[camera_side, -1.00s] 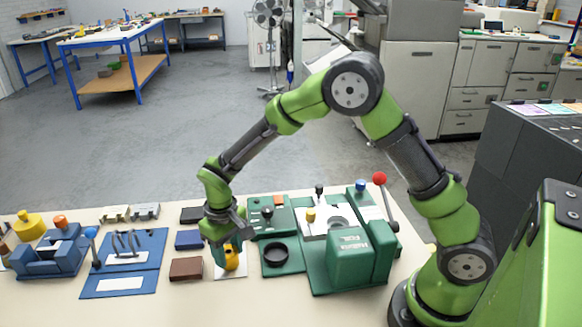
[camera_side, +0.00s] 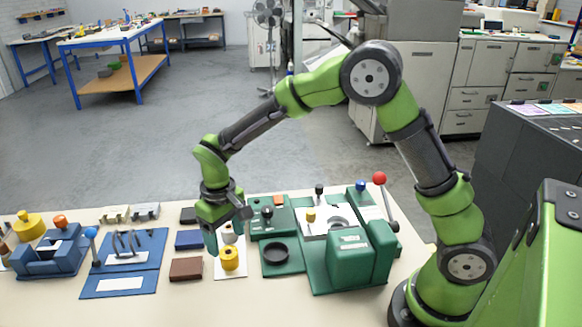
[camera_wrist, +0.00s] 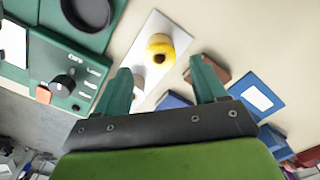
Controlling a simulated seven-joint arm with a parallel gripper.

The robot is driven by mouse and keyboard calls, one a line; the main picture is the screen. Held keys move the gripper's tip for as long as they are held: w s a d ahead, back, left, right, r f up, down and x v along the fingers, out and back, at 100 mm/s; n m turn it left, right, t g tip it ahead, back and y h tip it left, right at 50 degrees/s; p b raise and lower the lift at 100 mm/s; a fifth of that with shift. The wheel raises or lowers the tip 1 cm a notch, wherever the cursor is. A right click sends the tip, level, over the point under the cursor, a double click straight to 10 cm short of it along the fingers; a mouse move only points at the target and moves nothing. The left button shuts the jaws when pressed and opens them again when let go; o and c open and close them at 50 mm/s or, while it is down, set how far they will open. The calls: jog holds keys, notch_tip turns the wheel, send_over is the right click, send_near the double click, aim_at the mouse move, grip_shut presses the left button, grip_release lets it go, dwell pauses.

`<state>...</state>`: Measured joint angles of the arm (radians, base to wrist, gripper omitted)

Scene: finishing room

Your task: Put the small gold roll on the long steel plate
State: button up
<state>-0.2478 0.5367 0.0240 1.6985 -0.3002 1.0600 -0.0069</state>
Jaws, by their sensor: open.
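The gold roll (camera_side: 229,258) stands on a long pale plate (camera_side: 230,275), near its front end. In the wrist view the gold roll (camera_wrist: 160,42) shows its dark central hole, and the plate (camera_wrist: 151,27) runs slantwise beneath it. A paler roll (camera_wrist: 138,82) stands behind it on the same plate, partly hidden by a finger. My gripper (camera_side: 224,240) is open and empty, above and a little behind the gold roll. In the wrist view the gold roll lies beyond the fingertips of my gripper (camera_wrist: 161,66), apart from both.
A green press (camera_side: 350,260) with a red-knobbed lever and a green base with a black ring (camera_side: 276,253) stand right of the plate. Brown (camera_side: 186,269), blue (camera_side: 188,239) and black blocks stand left. Blue fixtures (camera_side: 120,285) lie farther left. The front table strip is clear.

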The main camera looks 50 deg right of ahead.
aim_at(228, 253)
jog(key=s+d+r+m+t, duration=0.1)
jog(key=s+d+r, duration=0.15)
jog(key=r, duration=0.25)
jog(key=s+d+r+t+y, duration=0.1)
jog(key=s+r, duration=0.2)
jog(key=r, duration=0.3)
jog(key=s+d+r+m+t, duration=0.1)
jog(key=s+r, duration=0.1)
jog(key=r, duration=0.3)
jog(key=s+d+r+m+t+y, duration=0.1)
jog(key=s+d+t, duration=0.3)
jog(key=s, duration=0.7)
jog(key=shift+s+r+m, duration=0.25)
jog(key=shift+s+m, duration=0.15)
jog(key=shift+m, duration=0.1)
